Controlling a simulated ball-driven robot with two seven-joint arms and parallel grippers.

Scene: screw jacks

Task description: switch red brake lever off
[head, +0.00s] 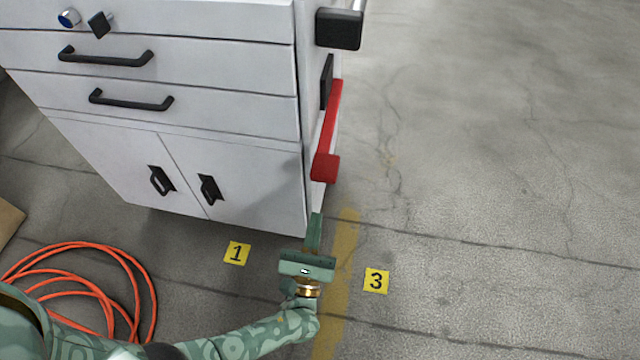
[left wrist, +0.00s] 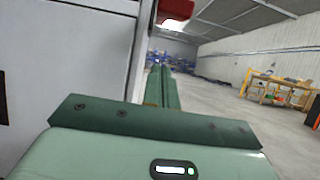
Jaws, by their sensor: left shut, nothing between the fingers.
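The red brake lever (head: 327,133) is on the right side of a white cabinet (head: 240,180) in the head view. It slants, with its blocky end (head: 325,168) at the bottom. In the left wrist view a red piece of it (left wrist: 176,10) shows at the top. My left gripper (head: 316,218) is shut and empty. Its fingertips are just below the lever's lower end in the head view, near the cabinet's front right corner. I cannot tell whether they touch anything. In the left wrist view the shut fingers (left wrist: 160,85) point forward along the cabinet side. My right gripper is not in view.
The cabinet has black handles (head: 132,101) and a black block (head: 339,28) at its upper right. An orange cable (head: 150,285) lies coiled at the lower left. Floor markers 1 (head: 237,253) and 3 (head: 376,281) lie nearby. The floor to the right is clear.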

